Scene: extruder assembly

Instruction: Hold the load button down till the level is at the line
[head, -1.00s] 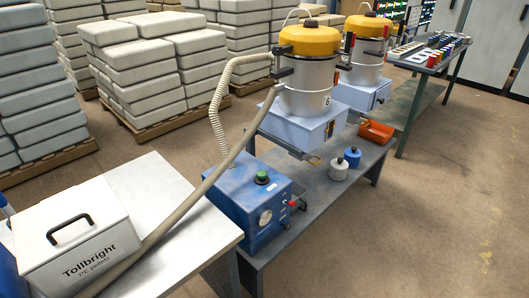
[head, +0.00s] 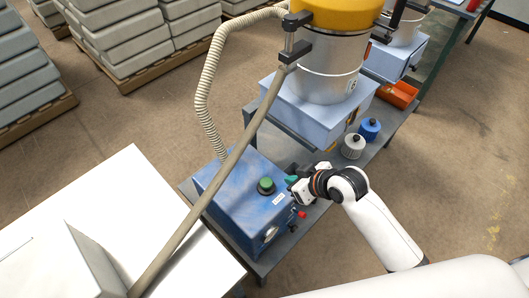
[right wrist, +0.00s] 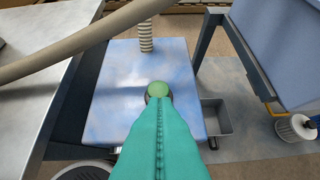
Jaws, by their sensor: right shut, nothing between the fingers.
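The green load button (head: 266,185) sits in a dark collar on top of the blue box (head: 228,200). In the right wrist view the button (right wrist: 158,90) shows just beyond my fingertips. My right gripper (head: 290,181) is shut and empty, with teal fingers. In the head view it is just right of the button, with a small gap. The hopper (head: 330,75), a metal cylinder with a yellow lid, stands behind on a pale blue base. My left gripper is not in view.
A white-topped table (head: 130,190) is at left.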

